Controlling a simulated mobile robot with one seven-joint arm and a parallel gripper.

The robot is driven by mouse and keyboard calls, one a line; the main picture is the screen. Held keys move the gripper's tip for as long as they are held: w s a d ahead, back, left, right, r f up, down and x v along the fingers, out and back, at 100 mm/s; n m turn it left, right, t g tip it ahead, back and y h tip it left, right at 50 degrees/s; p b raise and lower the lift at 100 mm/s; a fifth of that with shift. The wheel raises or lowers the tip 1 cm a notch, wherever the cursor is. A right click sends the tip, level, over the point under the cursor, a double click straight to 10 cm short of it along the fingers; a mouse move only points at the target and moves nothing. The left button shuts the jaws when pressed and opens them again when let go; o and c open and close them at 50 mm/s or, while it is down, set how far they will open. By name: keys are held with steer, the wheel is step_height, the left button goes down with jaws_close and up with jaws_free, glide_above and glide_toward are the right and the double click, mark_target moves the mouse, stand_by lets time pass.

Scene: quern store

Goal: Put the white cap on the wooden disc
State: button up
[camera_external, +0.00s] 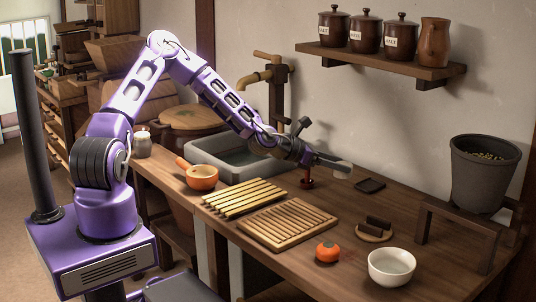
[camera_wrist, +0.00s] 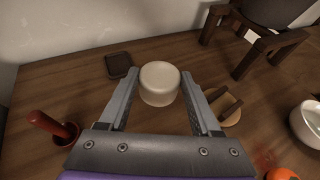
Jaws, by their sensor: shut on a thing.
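The white cap (camera_external: 343,173) is a short, round, pale piece at the end of my arm. In the wrist view the cap (camera_wrist: 159,84) sits between the fingertips. My gripper (camera_external: 338,164) is shut on it, near the back of the counter; it also shows in the wrist view (camera_wrist: 160,90). The wooden disc (camera_external: 368,239) lies on the counter, nearer the front and to the right of my gripper. Two dark brown pieces rest on it. In the wrist view the disc (camera_wrist: 233,121) is right of the right finger, which hides part of it.
A dark square dish (camera_external: 370,185) lies just right of the cap. A red-handled item (camera_external: 307,178) stands to its left. Slatted racks (camera_external: 287,225), an orange fruit (camera_external: 327,252) and a white bowl (camera_external: 391,267) are nearer the front. A wooden stand (camera_external: 455,219) is at right.

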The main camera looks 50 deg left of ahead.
steer(key=s+d+r+m+g+h+b, duration=0.1)
steer(key=s+d+r, duration=0.15)
steer(key=d, duration=0.45)
steer(key=s+d+r+m+h, duration=0.1)
steer(key=s+d, duration=0.2)
steer(key=d, duration=0.4)
steer(key=b, duration=0.2)
glide_above(360, 234)
step_height(360, 234, down, 5)
steer(key=shift+f, duration=2.1)
steer(key=shift+f, duration=0.6)
steer(key=o, duration=1.4)
steer(key=shift+r, duration=0.1)
steer(key=shift+r, duration=0.25)
steer(key=v, duration=0.4)
steer(key=p+v, duration=0.1)
steer(key=v, duration=0.7)
steer(key=shift+w+a+r+p, duration=0.1)
steer(key=shift+a+r+p, duration=0.05)
steer(key=shift+r+p, duration=0.25)
